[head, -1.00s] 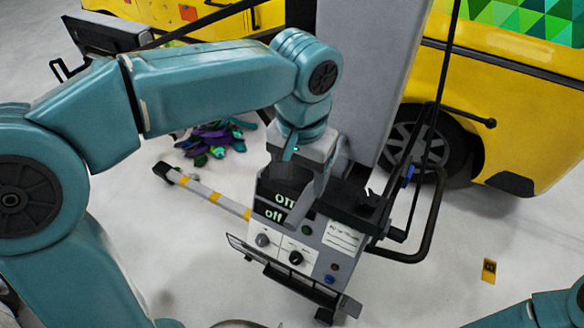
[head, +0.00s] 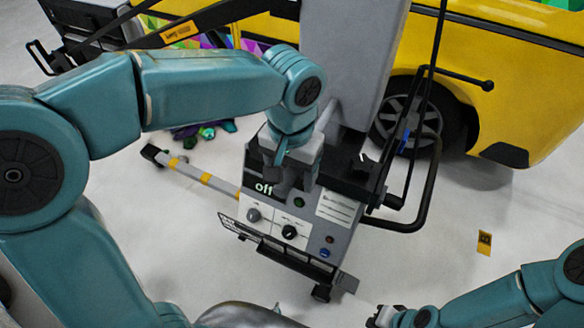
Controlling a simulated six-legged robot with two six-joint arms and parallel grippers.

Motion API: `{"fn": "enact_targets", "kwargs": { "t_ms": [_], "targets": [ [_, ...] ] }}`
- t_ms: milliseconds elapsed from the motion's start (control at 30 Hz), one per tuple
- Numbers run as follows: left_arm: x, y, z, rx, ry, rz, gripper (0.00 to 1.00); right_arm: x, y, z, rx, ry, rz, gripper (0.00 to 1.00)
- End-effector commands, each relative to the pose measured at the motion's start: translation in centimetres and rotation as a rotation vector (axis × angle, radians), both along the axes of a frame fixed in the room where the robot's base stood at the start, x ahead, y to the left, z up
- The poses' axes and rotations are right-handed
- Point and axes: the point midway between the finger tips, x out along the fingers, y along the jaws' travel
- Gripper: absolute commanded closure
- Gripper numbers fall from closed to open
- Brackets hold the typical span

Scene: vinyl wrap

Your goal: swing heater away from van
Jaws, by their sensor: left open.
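The heater stand has a grey column (head: 350,60) and a control box (head: 290,215) reading "off", with knobs and buttons. A black looped handle (head: 432,185) sticks out on the box's right side. The yellow van (head: 540,95) stands behind. My right gripper (head: 383,318) shows at the bottom edge, its jaws too small to read.
A striped grey and yellow leg (head: 190,171) of the stand reaches left along the floor. Colourful scraps (head: 205,130) lie behind my left arm. A small yellow tag (head: 484,243) lies on the floor at right. The floor around the stand is otherwise mostly clear.

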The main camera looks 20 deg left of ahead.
Motion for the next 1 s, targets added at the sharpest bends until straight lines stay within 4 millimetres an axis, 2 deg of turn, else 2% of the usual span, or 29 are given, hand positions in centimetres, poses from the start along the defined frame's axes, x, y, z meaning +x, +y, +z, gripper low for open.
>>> {"fn": "enact_targets", "kwargs": {
  "t_ms": [200,267,400,1000],
  "targets": [
    [-0.01,-0.01,0.02,0.000,0.000,0.000,0.32,0.01,-0.01,0.04,0.000,0.000,0.000,1.00],
    [-0.01,-0.01,0.03,0.000,0.000,0.000,0.48,0.01,-0.01,0.04,0.000,0.000,0.000,1.00],
    [-0.01,-0.01,0.03,0.000,0.000,0.000,0.94,0.01,0.00,0.03,0.000,0.000,0.000,1.00],
    [-0.06,-0.80,0.01,-0.003,0.002,-0.001,0.95,0.00,0.00,0.09,0.000,0.000,0.000,1.00]
  ]
}}
